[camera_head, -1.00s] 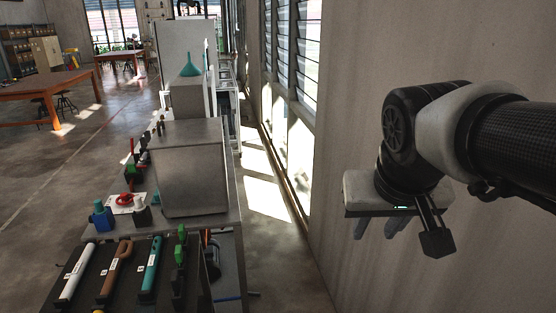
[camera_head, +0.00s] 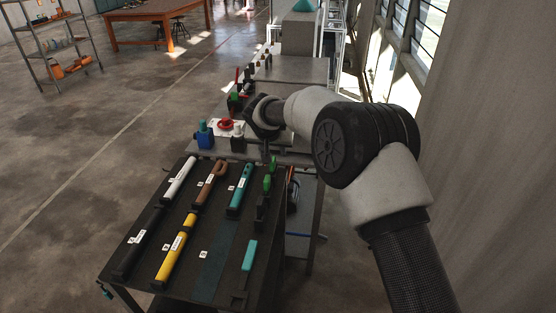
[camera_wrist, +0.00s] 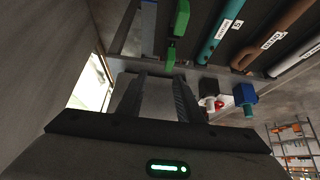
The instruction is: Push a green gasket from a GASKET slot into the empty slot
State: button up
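A dark slotted board (camera_head: 140,285) holds long handled pieces with small white labels, too small to read surely. Bright green pieces (camera_head: 268,184) stand at its right edge; they also show in the wrist view (camera_wrist: 179,20). A teal-green piece (camera_head: 237,190) lies left of them, and a shorter teal piece (camera_head: 249,256) lies at the near right. I cannot tell which is the gasket. A bare bluish strip (camera_head: 214,265) beside a label looks like an empty slot. My gripper (camera_wrist: 161,76) is open and empty, its fingertips apart from the pieces. My arm partly hides it in the head view.
White (camera_head: 179,180), brown (camera_head: 211,185), black (camera_head: 140,240) and yellow (camera_head: 175,250) pieces fill other slots. A wall (camera_head: 480,150) rises on the right; open floor lies left.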

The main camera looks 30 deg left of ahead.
aim_at(273, 170)
jog(key=w+a+f+b, duration=0.1)
jog(key=f, duration=0.2)
jog(key=w+a+f+b, duration=0.1)
jog(key=f, duration=0.2)
jog(key=w+a+f, duration=0.1)
jog(key=f, duration=0.2)
jog(key=shift+w+a+f+b, duration=0.1)
jog(key=shift+w+f+b, duration=0.1)
jog(key=shift+w+b, duration=0.2)
jog(key=shift+w+a+f+b, duration=0.2)
jog(key=shift+w+f+b, duration=0.35)
jog(key=shift+b, duration=0.25)
jog(key=shift+b, duration=0.45)
jog(key=shift+r, duration=0.1)
grip_shut()
dwell(0.5)
